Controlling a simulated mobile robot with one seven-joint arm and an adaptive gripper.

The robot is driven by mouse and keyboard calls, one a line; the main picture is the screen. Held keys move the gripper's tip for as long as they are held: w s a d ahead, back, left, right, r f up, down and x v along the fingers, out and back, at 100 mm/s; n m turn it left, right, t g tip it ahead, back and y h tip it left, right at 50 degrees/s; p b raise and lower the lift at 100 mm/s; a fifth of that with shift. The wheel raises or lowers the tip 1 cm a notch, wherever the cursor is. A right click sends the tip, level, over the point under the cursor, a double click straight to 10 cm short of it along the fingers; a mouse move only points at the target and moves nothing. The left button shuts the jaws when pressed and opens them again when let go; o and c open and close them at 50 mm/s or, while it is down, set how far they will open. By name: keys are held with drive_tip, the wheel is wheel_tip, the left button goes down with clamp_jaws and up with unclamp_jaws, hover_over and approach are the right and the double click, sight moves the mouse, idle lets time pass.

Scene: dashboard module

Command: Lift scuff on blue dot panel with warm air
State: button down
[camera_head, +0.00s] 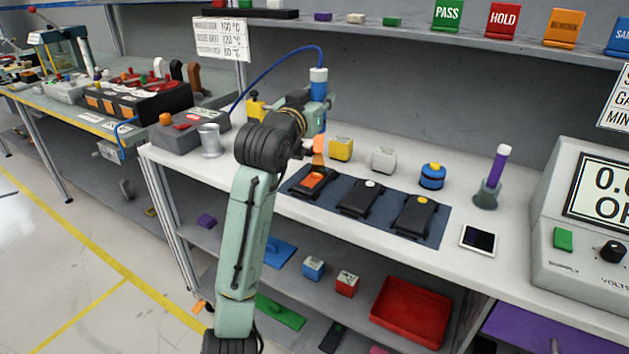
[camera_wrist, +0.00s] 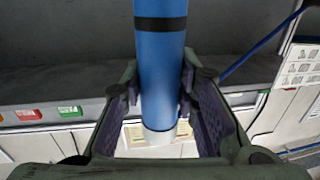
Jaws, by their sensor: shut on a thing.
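My gripper (camera_head: 317,112) is shut on a blue cylindrical tool (camera_head: 319,88) with a white cap and a blue hose from its top. In the wrist view the tool (camera_wrist: 160,75) stands between my fingers (camera_wrist: 160,105), with a pale lower end. An orange tapering shape (camera_head: 318,148) shows below the gripper, above the left black panel (camera_head: 313,183), which has an orange patch. The middle panel (camera_head: 360,197) has a white dot and the right panel (camera_head: 414,217) a yellow dot. No blue dot is visible; my arm and the tool partly cover the left panel's surroundings.
The panels lie on a dark blue mat (camera_head: 441,236). Behind are a yellow block (camera_head: 341,148), a pale block (camera_head: 383,160) and a blue round container (camera_head: 432,176). A purple-handled tool (camera_head: 498,166) stands right, near a tablet (camera_head: 478,240) and a supply unit (camera_head: 560,200).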

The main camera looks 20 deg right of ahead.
sight(318, 69)
drive_tip(key=shift+a+r, duration=0.1)
drive_tip(key=shift+r, duration=0.05)
wheel_tip(318, 69, up, 7)
drive_tip(key=p, duration=0.5)
drive_tip(key=shift+p, duration=0.4)
drive_tip(key=shift+r, duration=0.95)
drive_tip(key=shift+b, duration=0.3)
